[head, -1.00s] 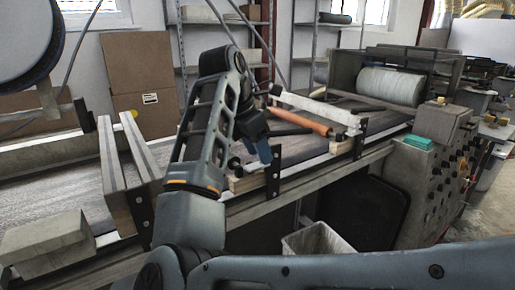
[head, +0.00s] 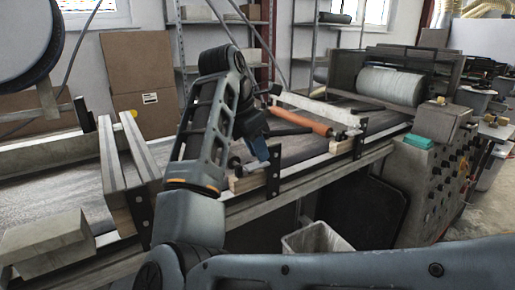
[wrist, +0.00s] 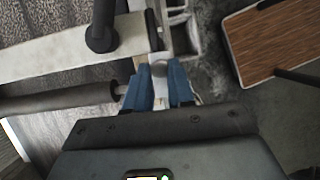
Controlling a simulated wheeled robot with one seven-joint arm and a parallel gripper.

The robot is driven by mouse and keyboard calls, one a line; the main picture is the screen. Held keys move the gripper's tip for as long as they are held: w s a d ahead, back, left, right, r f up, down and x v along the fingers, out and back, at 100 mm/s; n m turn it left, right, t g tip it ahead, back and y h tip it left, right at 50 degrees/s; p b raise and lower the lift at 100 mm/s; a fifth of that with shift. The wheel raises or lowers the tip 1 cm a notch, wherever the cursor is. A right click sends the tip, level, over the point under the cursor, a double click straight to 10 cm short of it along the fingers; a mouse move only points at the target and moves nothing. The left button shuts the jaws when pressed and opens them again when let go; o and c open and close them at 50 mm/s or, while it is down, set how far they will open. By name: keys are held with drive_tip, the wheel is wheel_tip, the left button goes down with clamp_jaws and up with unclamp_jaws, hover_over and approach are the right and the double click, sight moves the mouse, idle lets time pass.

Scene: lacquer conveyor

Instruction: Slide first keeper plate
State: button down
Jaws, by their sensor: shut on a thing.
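The roller's shaft end (wrist: 121,90) lies just left of the fingers. A dark upright bracket (head: 273,172) and a pale wooden block (head: 243,183) stand close below the gripper in the head view.
A second dark bracket (head: 360,138) stands farther along the conveyor rail. A pale crossbar (head: 306,106) spans the belt behind the roller. A control cabinet (head: 432,180) is at the right, and a lined bin (head: 317,240) sits below the rail.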

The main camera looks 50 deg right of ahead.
drive_tip(key=w, duration=0.1)
drive_tip(key=w+b, duration=0.1)
drive_tip(key=shift+w+d+f, duration=0.1)
drive_tip(key=shift+w+d, duration=0.2)
drive_tip(key=shift+d, duration=0.1)
drive_tip(key=shift+w+r, duration=0.2)
drive_tip(key=shift+w, duration=0.1)
drive_tip(key=c, duration=1)
unclamp_jaws()
drive_tip(key=shift+d, duration=0.1)
drive_tip(key=shift+b+v, duration=0.4)
drive_tip(key=shift+v, duration=3.45)
